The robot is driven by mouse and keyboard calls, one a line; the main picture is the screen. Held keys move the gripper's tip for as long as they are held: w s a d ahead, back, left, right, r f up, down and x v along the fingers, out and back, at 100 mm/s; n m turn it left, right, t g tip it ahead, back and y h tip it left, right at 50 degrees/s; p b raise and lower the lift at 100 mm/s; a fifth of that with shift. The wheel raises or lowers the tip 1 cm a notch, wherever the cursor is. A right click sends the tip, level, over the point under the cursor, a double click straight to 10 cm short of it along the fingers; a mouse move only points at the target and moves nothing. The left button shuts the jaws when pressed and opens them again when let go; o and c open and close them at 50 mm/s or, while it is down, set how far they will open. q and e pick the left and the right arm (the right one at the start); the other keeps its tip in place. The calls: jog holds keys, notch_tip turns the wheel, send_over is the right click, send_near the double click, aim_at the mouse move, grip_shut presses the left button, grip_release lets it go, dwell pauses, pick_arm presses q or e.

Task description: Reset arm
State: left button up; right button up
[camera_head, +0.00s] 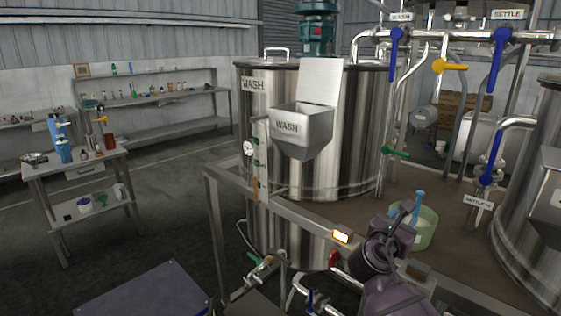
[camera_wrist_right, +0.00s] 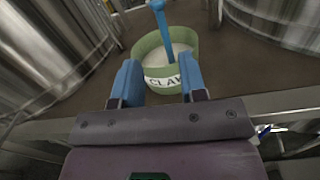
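My right gripper (camera_head: 407,215) is at the lower right of the head view, just in front of the green bucket. In the right wrist view, its two blue fingers (camera_wrist_right: 160,72) are apart with nothing held between them. The green bucket (camera_head: 430,233) has a label reading CLAY and holds pale material; it also shows ahead of the fingers in the right wrist view (camera_wrist_right: 191,47). A blue-handled tool (camera_wrist_right: 160,20) stands tilted in the bucket, apart from the fingers. My left gripper is not in view.
A steel tank (camera_head: 345,150) with a WASH hopper (camera_head: 302,130) stands behind a metal rail (camera_head: 290,215). Another tank (camera_head: 535,230) is at the right edge. Pipes with coloured valve handles run overhead. A side table (camera_head: 75,170) and shelves are at left, with open floor between.

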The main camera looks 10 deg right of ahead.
jog(key=w+a+m+t+y, duration=0.35)
jog(key=a+m+y, duration=0.2)
jog(key=m, duration=0.25)
jog(key=s+a+f+m+t+y, duration=0.1)
jog(key=s+a+f+m+y, duration=0.2)
jog(key=s+f+m+y, duration=0.3)
jog(key=s+d+f+m+g+y, duration=0.2)
jog(key=s+f+m, duration=0.8)
jog(key=s+f, duration=1.4)
jog(key=s+g, duration=0.2)
jog(key=s, duration=0.1)
jog(key=shift+s+g, duration=0.35)
jog(key=shift+a, duration=0.1)
jog(key=shift+c, duration=0.2)
